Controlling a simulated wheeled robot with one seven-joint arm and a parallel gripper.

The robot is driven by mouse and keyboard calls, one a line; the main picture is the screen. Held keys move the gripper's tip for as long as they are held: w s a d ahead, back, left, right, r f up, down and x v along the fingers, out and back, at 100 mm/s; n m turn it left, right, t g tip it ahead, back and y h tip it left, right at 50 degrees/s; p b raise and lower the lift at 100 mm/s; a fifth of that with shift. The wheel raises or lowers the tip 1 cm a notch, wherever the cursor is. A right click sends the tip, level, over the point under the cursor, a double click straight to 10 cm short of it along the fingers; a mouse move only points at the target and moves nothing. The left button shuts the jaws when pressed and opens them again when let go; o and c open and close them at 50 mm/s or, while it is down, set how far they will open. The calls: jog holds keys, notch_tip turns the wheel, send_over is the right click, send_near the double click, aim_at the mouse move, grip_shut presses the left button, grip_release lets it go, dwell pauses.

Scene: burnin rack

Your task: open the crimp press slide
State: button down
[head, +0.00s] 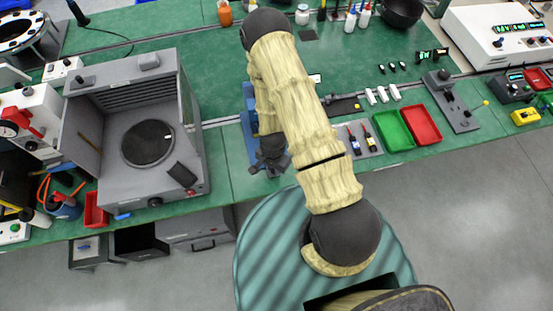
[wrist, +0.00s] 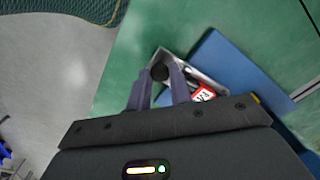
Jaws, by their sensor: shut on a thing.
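The crimp press (head: 249,122) is a blue unit at the bench's front edge, mostly hidden behind my arm in the head view. In the wrist view its blue body (wrist: 235,68) lies right of my fingers. A light grey slide (wrist: 188,68) shows beside it, with a red-and-white piece (wrist: 203,92) in it. A round black knob (wrist: 158,71) at the slide's near end sits between my fingertips. My gripper (wrist: 159,80) is shut on this knob; in the head view the gripper (head: 268,163) is low by the press. How far the slide stands out is unclear.
A grey open-fronted cabinet (head: 190,90) stands left on the green bench. Right of my arm are a small tool tray (head: 365,140), a green bin (head: 393,130) and a red bin (head: 421,124). Bare bench (head: 222,165) lies left of the gripper; the floor in front is clear.

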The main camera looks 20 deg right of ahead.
jog(key=shift+s, duration=0.45)
jog(key=c, duration=1.3)
grip_release()
jog(key=shift+o, duration=0.2)
jog(key=shift+w+r, duration=0.1)
jog(key=shift+r, duration=0.05)
notch_tip(320, 180, up, 17)
jog(key=b, duration=0.3)
jog(key=shift+b, duration=0.3)
jog(key=shift+r, duration=0.15)
